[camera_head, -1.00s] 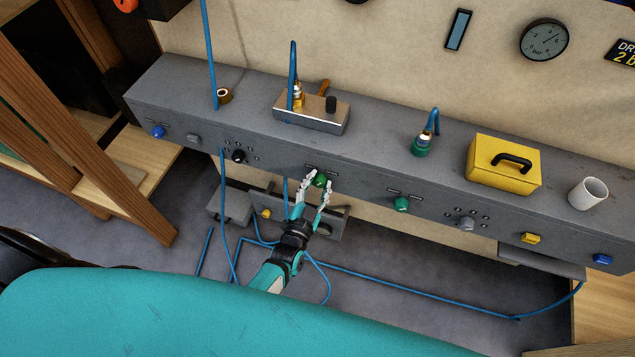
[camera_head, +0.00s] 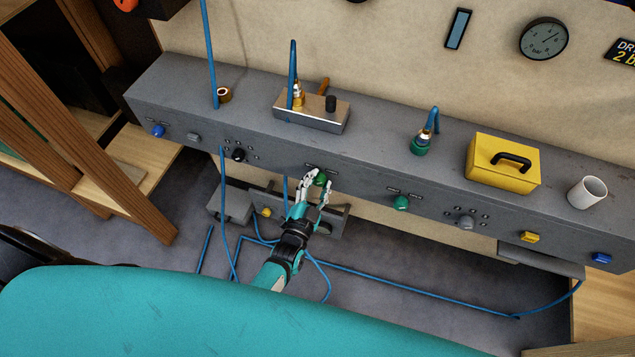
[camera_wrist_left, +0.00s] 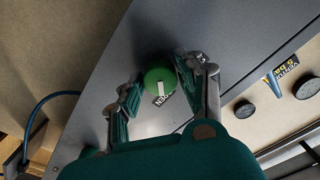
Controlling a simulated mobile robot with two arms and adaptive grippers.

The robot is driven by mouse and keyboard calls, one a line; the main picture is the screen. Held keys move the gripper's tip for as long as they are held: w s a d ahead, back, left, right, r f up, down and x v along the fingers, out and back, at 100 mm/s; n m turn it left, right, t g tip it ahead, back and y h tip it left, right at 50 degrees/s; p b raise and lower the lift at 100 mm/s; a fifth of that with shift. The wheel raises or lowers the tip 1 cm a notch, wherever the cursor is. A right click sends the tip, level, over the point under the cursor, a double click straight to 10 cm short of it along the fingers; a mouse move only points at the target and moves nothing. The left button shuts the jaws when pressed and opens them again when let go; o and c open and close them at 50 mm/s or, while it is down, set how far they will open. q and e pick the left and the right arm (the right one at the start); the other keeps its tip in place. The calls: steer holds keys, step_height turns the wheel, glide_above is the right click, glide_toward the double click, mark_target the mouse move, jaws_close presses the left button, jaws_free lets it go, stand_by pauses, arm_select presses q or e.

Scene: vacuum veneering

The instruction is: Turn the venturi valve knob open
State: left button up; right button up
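A round green knob (camera_head: 320,179) sits on the front face of the grey bench panel, below the metal block. In the left wrist view the green knob (camera_wrist_left: 158,79) has a white pointer bar and a partly hidden dark label beside it. My left gripper (camera_head: 316,184) reaches up to it with its fingers apart, one on each side of the knob. In the left wrist view the left gripper (camera_wrist_left: 157,88) shows a gap at the left finger; the right finger is close to the knob, and contact there cannot be told. My right gripper is not in view.
A second green knob (camera_head: 401,202) and a grey knob (camera_head: 466,222) lie to the right on the panel. A black knob (camera_head: 239,155) is to the left. Blue hoses (camera_head: 400,291) run below. A yellow case (camera_head: 490,178) and a white mug (camera_head: 587,193) stand on top.

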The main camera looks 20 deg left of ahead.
arm_select(q)
steer(key=o, duration=0.3)
steer(key=s, duration=1.2)
steer(key=shift+a, duration=0.2)
steer(key=s+f+n+g+h, duration=0.1)
steer(key=s+f+g, duration=0.4)
steer(key=f, duration=0.6)
steer(key=s+f+n+g, duration=0.1)
steer(key=s+f+g, duration=0.2)
steer(key=s+f, duration=0.5)
steer(key=s+a+f+n+g, duration=0.1)
steer(key=s+a+f+g, duration=0.3)
steer(key=s, duration=0.5)
steer(key=s+a+f+n+g+y, duration=0.1)
steer(key=s+a+f+g, duration=0.3)
steer(key=s+f, duration=0.5)
steer(key=shift+s+a+f+n+g+y, duration=0.2)
steer(key=shift+s+f+n+g+y, duration=0.1)
steer(key=shift+s+n+g, duration=0.15)
